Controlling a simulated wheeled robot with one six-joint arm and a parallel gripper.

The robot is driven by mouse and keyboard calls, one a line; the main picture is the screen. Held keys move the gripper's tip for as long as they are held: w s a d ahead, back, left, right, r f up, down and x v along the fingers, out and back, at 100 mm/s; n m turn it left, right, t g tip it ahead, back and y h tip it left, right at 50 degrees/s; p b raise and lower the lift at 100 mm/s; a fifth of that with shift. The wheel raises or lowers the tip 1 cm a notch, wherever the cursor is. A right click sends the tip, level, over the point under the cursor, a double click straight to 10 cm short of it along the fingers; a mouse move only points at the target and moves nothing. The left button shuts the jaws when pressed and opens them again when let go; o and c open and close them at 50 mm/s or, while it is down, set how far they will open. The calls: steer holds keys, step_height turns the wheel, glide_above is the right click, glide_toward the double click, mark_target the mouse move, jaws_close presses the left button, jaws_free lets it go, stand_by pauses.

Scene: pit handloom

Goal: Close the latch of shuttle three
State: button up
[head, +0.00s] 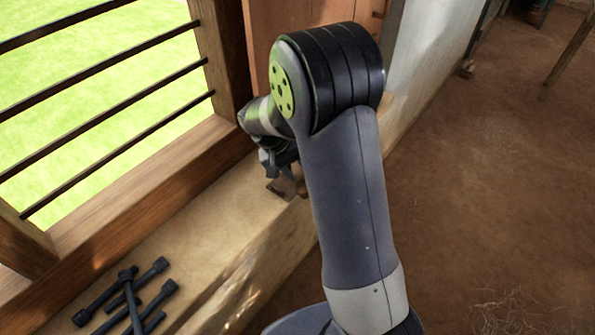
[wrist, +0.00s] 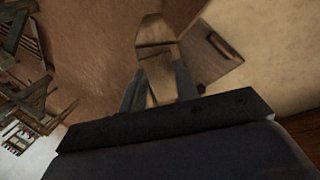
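A pale wooden boat-shaped piece, which looks like a shuttle (wrist: 158,32), shows in the wrist view with its rounded end pointing up and dark slots across it. My gripper (wrist: 158,78) has its two fingers apart, one on each side of this piece. I cannot tell whether they press on it. Beside it on the right is a flat squarish wooden piece (wrist: 210,58) with a small dark mark. In the head view, my gripper (head: 279,168) is low over the window ledge, partly behind my arm. I make out no number or latch clearly.
Several dark rod-like pieces with thick ends (head: 130,300) lie on the ledge (head: 215,235) at the lower left. A barred window (head: 110,75) borders the ledge. The earth floor (head: 480,190) on the right is mostly open. Wooden frames (wrist: 25,60) stand at the wrist view's left.

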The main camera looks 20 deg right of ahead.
steer(key=shift+d+f, duration=0.25)
steer(key=shift+f, duration=0.25)
jaws_close()
